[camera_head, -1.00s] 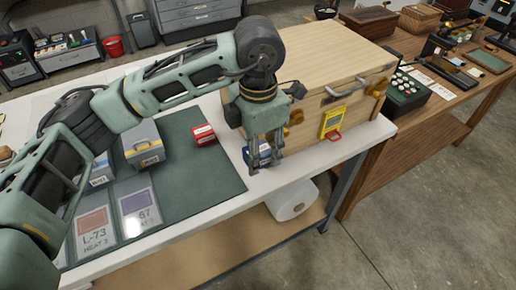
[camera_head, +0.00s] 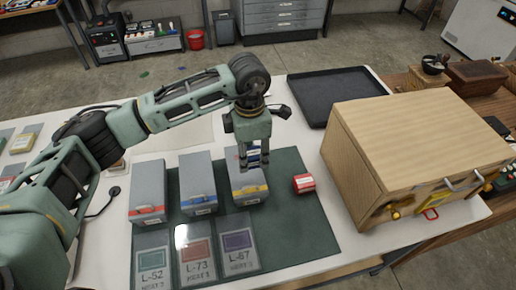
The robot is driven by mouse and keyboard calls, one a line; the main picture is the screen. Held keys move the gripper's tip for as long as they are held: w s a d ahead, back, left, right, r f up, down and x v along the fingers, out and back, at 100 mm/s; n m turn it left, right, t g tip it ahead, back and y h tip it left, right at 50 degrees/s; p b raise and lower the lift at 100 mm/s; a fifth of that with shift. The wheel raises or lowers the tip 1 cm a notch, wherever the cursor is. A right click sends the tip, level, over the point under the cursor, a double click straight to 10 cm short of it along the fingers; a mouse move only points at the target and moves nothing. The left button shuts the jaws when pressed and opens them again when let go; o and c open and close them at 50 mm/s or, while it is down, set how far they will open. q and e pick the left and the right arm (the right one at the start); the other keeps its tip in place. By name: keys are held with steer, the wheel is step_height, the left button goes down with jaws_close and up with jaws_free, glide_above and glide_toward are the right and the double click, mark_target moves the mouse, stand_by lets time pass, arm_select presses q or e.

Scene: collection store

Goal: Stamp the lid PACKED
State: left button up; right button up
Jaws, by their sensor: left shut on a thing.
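My left gripper (camera_head: 253,163) points down and is shut on a small blue block (camera_head: 254,155), mostly hidden between the fingers. In the picture it overlaps the yellow-banded grey box (camera_head: 248,188); I cannot tell its exact height above it. A small red block with a white label (camera_head: 304,183) sits on the dark green mat (camera_head: 306,226) to the right of that box. The large wooden crate (camera_head: 358,172) stands to the right with its flat pale lid (camera_head: 415,138) closed and no marking visible on top. My right gripper is not in view.
Red-banded (camera_head: 148,190) and blue-banded (camera_head: 197,182) grey boxes stand left of the yellow-banded one. Cards labelled L-52 (camera_head: 153,262), L-73 (camera_head: 197,255) and L-67 (camera_head: 238,245) lie in front. An empty black tray (camera_head: 335,88) lies behind the crate.

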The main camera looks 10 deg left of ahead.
mark_target(246, 174)
arm_select(q)
steer(key=shift+w+a+r, duration=0.1)
steer(key=shift+w+a, duration=0.15)
steer(key=shift+a, duration=0.45)
steer(key=shift+w+a, duration=0.15)
steer(key=shift+a, duration=0.2)
steer(key=shift+f, duration=0.25)
steer(key=shift+d+f, duration=0.2)
steer(key=shift+f, duration=0.2)
steer(key=shift+s+f, duration=0.2)
steer(key=shift+f, duration=0.2)
step_height(246, 174, down, 3)
steer(key=shift+w+a+r+b, duration=0.1)
steer(key=shift+b, duration=0.65)
steer(key=shift+f, duration=0.5)
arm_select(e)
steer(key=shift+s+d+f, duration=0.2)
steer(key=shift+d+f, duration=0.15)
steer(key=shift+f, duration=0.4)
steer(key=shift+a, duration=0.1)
